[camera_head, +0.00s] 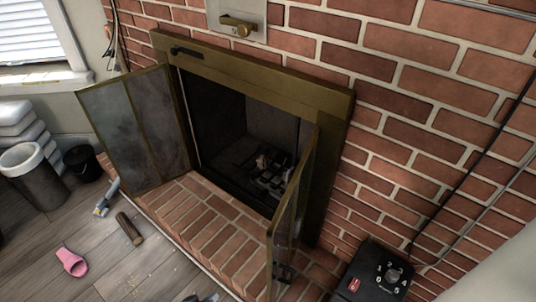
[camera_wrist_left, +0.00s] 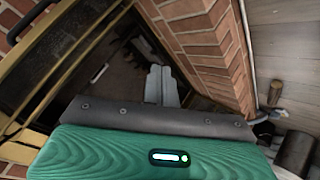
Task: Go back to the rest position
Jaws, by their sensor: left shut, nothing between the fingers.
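My left gripper (camera_wrist_left: 161,85) shows in the left wrist view as two pale grey fingers held together, with nothing between them. Behind the fingers are my dark mount and green wrist cover. In the head view only a small grey and dark part of what looks like this gripper (camera_head: 207,297) shows at the bottom edge, low in front of the fireplace. The fingers point toward the dark fireplace opening (camera_head: 258,155). My right gripper is in neither view.
The left glass door (camera_head: 140,128) and right glass door (camera_head: 291,215) stand open over the brick hearth (camera_head: 205,222). A log (camera_head: 129,228), a pink slipper (camera_head: 72,262) and a grey-blue tool (camera_head: 105,198) lie on the floor. A black box (camera_head: 370,275) stands right.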

